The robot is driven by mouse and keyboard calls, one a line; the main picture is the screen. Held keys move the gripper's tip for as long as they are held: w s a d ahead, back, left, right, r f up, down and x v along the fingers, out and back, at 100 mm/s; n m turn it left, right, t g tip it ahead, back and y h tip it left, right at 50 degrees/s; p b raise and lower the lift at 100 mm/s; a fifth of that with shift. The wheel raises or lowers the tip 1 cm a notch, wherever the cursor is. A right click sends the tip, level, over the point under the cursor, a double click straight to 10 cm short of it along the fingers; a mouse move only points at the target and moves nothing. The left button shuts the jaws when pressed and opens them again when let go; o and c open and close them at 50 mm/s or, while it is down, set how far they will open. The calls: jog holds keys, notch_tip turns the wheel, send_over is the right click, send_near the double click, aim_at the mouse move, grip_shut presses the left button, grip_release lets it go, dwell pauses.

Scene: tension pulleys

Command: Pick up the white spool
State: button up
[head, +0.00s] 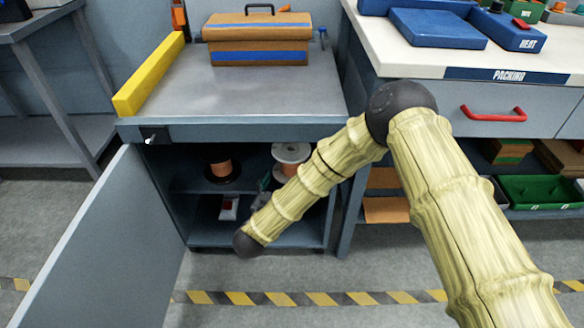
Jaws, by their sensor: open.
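The white spool (291,151) stands on the upper shelf inside the open cabinet, toward the right. It has a pale round flange and copper-coloured wire; my forearm hides part of its lower side. A dark spool with copper wire (221,170) stands to its left on the same shelf. My gripper (264,183) shows only as a small grey part beside my forearm, in front of the shelf and below left of the white spool. It is open, and I see nothing held in it. Most of it is hidden behind my forearm, so its gap to the spool is unclear.
The cabinet door (105,245) is swung open at the left. A red-and-white item (229,207) lies on the lower shelf. The worktop (240,95) above carries a brown case (258,40) and a yellow bar (150,75). A packing bench (508,75) stands at the right.

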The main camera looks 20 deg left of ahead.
aim_at(288, 166)
jog(key=shift+h, duration=0.3)
jog(key=w, duration=0.1)
jog(key=w+b, duration=0.1)
jog(key=w, duration=0.1)
jog(key=w+b, duration=0.1)
jog(key=w, duration=0.1)
jog(key=shift+a+r, duration=0.1)
jog(key=shift+a, duration=0.3)
jog(key=shift+w+d+r+b, duration=0.15)
jog(key=shift+w+b, duration=0.65)
jog(key=shift+w, duration=0.75)
jog(key=shift+w+d+r+b, duration=0.1)
jog(key=shift+w+b, duration=0.7)
jog(key=shift+w, duration=0.75)
jog(key=shift+r, duration=0.1)
jog(key=c, duration=1.7)
